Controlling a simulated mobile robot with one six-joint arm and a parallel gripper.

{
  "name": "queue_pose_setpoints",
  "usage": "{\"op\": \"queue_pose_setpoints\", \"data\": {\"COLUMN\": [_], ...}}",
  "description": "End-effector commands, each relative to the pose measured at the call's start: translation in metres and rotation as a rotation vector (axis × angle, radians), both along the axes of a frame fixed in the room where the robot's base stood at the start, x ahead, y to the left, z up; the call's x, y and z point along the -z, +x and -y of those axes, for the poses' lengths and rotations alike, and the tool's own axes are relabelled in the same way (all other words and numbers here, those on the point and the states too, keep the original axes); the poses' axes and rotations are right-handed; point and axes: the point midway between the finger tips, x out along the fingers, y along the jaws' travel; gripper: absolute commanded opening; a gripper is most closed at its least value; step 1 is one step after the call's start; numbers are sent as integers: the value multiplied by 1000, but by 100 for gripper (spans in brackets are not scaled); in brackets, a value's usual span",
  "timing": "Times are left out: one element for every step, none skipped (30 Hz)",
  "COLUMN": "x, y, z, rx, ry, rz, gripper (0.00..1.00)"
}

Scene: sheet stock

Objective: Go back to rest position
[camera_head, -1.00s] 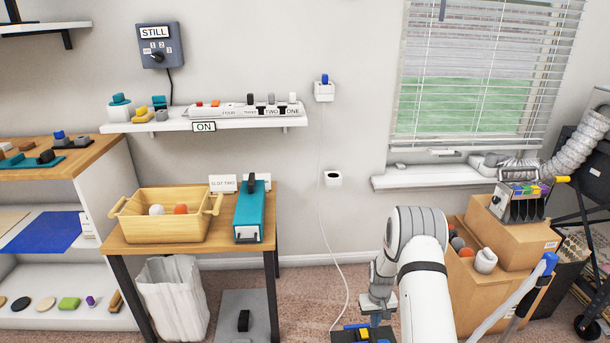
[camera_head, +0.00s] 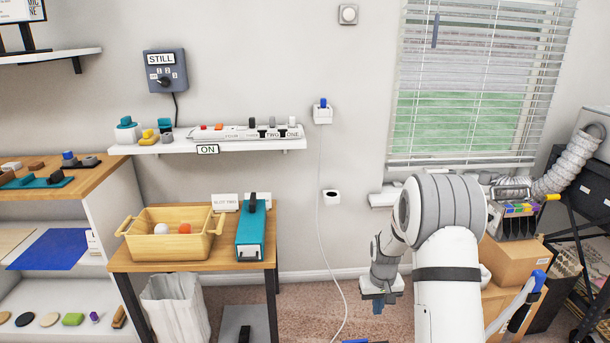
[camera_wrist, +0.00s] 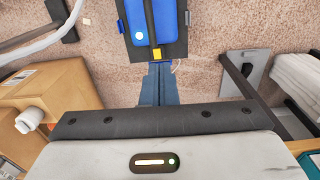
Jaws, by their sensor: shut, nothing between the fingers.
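My gripper (camera_head: 377,301) hangs from my white and grey arm at the lower middle of the head view, in front of the wall and above the carpet. In the wrist view its blue-grey fingers (camera_wrist: 159,80) are together, with nothing seen between them. Past the fingertips lies a blue item with a yellow strip on a dark base (camera_wrist: 155,20), on the floor side. I cannot tell from the wrist view how far below the fingers it is. In the head view only a sliver of blue shows at the bottom edge.
Cardboard boxes (camera_head: 515,262) stand right of my arm, with a metal caddy (camera_head: 516,222) on top. A wooden table (camera_head: 165,265) with a basket (camera_head: 140,246) and a teal box (camera_head: 251,238) is on the left. A white cord hangs down the wall between.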

Motion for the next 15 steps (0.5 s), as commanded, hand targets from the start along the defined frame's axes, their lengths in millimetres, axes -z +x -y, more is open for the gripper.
{"op": "queue_pose_setpoints", "data": {"x": [-40, -57, -78, -94, -109, -129, -144, -158, -175, -189, -202, -218, -230, -242, -256], "y": [-7, -13, -21, -27, -34, -44, -51, -59, -69, -77, -86, -97, -106, -115, -128], "z": [-4, -6, -9, -11, -13, -15, -18, -20, -22, -24, -26, -29, -30, -32, -34], "rx": [2, 4, 6, 8, 9, 12, 13, 14, 17, 19, 21, 23, 23, 25, 27], "ry": [-1, -1, -1, -2, -1, -1, 0, -1, 0, 0, 0, 1, 1, 2, 3], "rz": [18, 25, 32, 38, 44, 52, 58, 64, 72, 78, 84, 94, 100, 106, 112], "gripper": [0, 0, 0, 0, 0, 0, 0, 0, 0, 0, 0, 0, 0, 0, 0]}}
